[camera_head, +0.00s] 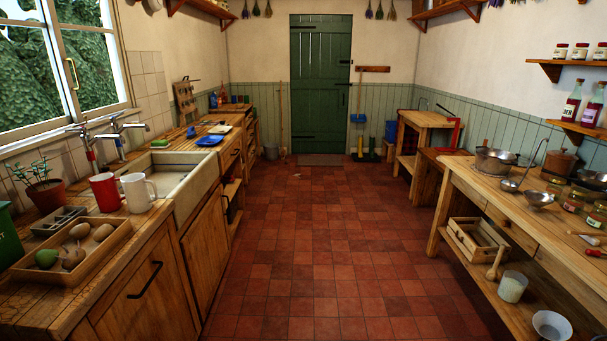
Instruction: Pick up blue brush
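Several small blue items are in view, and I cannot tell for certain which is the blue brush. A blue head (357,118) is on an upright handle at the back wall, right of the green door. A blue object (391,131) stands a little further right. A flat blue item (209,141) lies on the left counter, past the sink. A smaller blue item (191,132) is just behind it. Neither of my grippers shows in the head view.
The left counter holds a sink (185,185), two mugs and a wooden tray (75,260). A wooden workbench (490,195) with pots and jars lines the right side.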

